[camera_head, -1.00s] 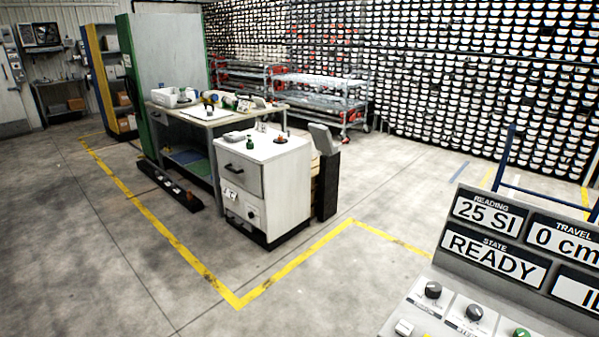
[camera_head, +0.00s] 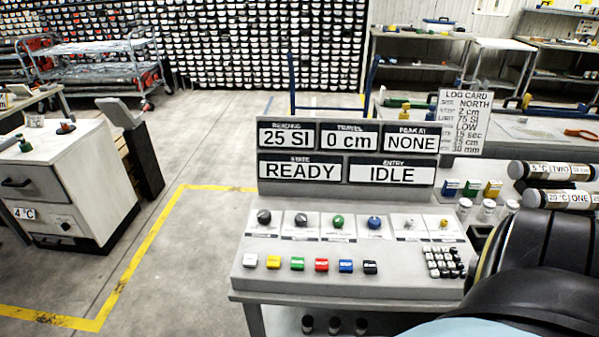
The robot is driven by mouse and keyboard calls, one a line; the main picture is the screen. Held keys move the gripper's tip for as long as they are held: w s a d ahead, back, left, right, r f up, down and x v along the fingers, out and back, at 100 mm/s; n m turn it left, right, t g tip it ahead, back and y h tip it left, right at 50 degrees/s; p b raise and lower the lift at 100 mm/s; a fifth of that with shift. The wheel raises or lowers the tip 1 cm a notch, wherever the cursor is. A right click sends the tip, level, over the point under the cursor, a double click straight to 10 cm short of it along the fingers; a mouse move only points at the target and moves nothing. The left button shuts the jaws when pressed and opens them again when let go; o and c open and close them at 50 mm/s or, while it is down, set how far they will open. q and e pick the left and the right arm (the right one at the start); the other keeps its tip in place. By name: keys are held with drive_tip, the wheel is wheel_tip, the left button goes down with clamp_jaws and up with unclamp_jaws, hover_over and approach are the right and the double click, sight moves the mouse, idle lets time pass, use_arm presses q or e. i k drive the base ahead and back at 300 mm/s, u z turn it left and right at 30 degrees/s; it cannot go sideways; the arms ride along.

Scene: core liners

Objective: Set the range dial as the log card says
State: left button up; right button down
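The grey console (camera_head: 350,262) stands in front of me, with a row of dials on its panel. From the left these are a dark grey dial (camera_head: 264,217), a second dark dial (camera_head: 301,219), a green dial (camera_head: 338,221) and a blue dial (camera_head: 374,222). Smaller controls sit to their right. The dial labels are too small to read, so I cannot tell which is the range dial or how it is set. The log card (camera_head: 461,124) stands upright behind the console's right end; I make out NORTH, 2 cm, 75 SI, LOW, 15 sec and 30 mm. Neither gripper is in view.
The display board (camera_head: 347,190) reads 25 SI, 0 cm, NONE, READY, IDLE. Coloured push buttons (camera_head: 321,264) and a keypad (camera_head: 444,262) sit on the panel. Labelled cores (camera_head: 550,171) lie at right.

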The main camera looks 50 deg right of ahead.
sight(338, 221)
drive_tip(key=z, duration=1.9)
